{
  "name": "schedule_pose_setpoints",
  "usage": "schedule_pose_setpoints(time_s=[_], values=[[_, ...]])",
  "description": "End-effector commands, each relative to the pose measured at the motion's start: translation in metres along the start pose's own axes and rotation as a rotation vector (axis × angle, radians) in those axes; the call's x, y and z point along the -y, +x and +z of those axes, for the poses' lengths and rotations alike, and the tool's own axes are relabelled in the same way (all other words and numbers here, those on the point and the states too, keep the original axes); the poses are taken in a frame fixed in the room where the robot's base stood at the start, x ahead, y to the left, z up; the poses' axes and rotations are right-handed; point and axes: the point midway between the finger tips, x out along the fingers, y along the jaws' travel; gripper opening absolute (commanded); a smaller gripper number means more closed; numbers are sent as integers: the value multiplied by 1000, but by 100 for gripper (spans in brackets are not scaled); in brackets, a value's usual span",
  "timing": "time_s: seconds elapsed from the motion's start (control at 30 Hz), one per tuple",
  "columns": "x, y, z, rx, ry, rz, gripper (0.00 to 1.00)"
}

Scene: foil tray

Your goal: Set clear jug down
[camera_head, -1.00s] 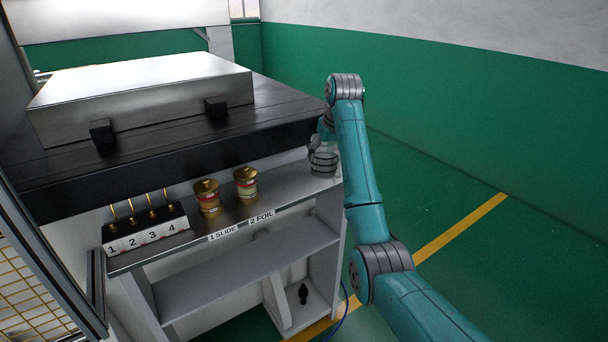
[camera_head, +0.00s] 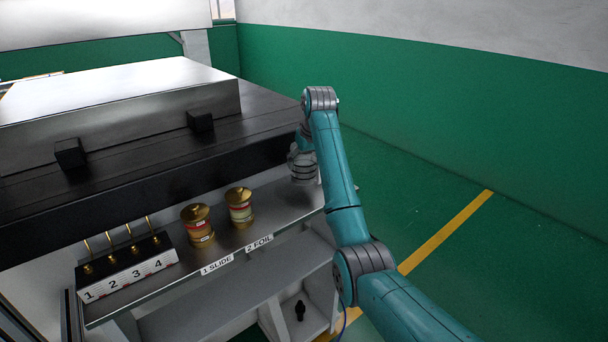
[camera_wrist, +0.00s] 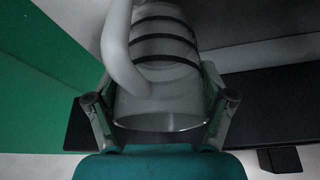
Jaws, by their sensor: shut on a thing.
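The clear jug (camera_wrist: 165,75) is a see-through grey vessel with dark bands and a thick curved handle on its left side in the wrist view. My gripper (camera_wrist: 160,100) is shut on its body, with one finger on each side. In the head view the jug (camera_head: 304,168) shows small over the right end of the shelf (camera_head: 285,217), near the dark bench edge. My wrist and arm partly hide it there. I cannot tell whether its base touches the shelf.
Two brass-lidded jars, one (camera_head: 198,227) by the "1 SLIDE" label and one (camera_head: 240,208) by "2 FOIL", stand left of the jug. A numbered block (camera_head: 128,267) with brass pins is further left. A metal box (camera_head: 120,110) sits on the dark bench. Shelf between jars and jug is clear.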

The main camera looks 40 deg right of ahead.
Motion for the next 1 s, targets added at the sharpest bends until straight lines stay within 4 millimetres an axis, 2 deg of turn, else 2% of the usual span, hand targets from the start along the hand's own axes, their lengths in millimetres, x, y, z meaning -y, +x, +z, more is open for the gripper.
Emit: schedule_pose_setpoints(time_s=[0.4, 0.73, 0.77, 0.8, 0.83, 1.0], values=[[0, 39, 16, -2, 0, 0, 42], [0, 41, 17, -2, 0, 0, 42], [0, 42, 17, -1, 0, 0, 84], [0, 42, 17, -1, 0, 0, 94], [0, 42, 17, -1, 0, 0, 100], [0, 41, 17, -1, 0, 0, 100]])
